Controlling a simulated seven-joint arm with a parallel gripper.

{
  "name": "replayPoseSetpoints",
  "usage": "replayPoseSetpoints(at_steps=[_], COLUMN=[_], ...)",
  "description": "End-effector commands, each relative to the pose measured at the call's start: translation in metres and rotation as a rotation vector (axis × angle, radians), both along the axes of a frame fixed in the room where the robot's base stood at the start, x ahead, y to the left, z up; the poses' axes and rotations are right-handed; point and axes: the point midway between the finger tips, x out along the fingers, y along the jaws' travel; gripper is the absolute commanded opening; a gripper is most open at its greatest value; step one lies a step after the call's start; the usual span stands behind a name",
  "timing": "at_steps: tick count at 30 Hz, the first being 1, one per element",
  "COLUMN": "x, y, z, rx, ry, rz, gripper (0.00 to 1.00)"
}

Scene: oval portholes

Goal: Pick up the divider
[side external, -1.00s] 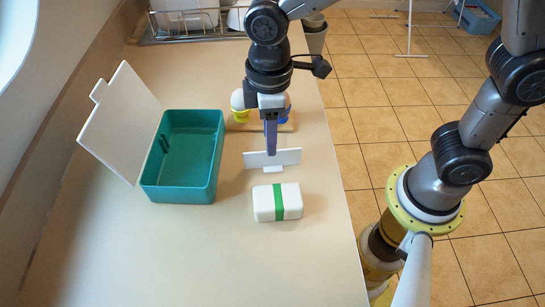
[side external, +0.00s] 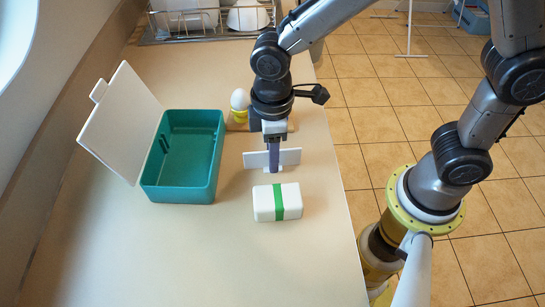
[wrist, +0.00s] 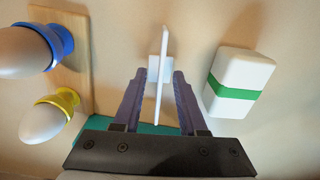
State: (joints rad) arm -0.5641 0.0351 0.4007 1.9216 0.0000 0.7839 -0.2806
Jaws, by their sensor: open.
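The divider (side external: 288,157) is a thin white panel with a small foot, standing upright on the counter between the egg board and the white box. My gripper (side external: 274,170) is lowered over the middle of it and hides part of it. In the wrist view the divider (wrist: 161,66) shows edge-on between the two purple fingers of my gripper (wrist: 160,80). The fingers are open, one on each side, with a visible gap at least on the right. Whether either finger touches it I cannot tell.
A teal box (side external: 183,160) with its white lid (side external: 120,120) propped open stands to the left. A white box with a green band (side external: 264,204) lies in front. Egg cups (wrist: 55,45) stand on a wooden board behind. The front counter is clear.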

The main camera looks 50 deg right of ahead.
Motion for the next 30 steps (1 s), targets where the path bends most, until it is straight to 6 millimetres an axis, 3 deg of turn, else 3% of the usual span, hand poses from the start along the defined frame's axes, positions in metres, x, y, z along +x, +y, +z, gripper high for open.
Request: replayPoseSetpoints(at_steps=[14, 21, 30], x=[0.0001, 0.0000, 0.0001], y=[0.0001, 0.0000, 0.0001], z=[-0.0031, -0.0031, -0.0029], rx=[0.000, 0.000, 0.000], ry=[0.000, 0.000, 0.000], rz=[0.000, 0.000, 0.000], gripper=[0.41, 0.00, 0.00])
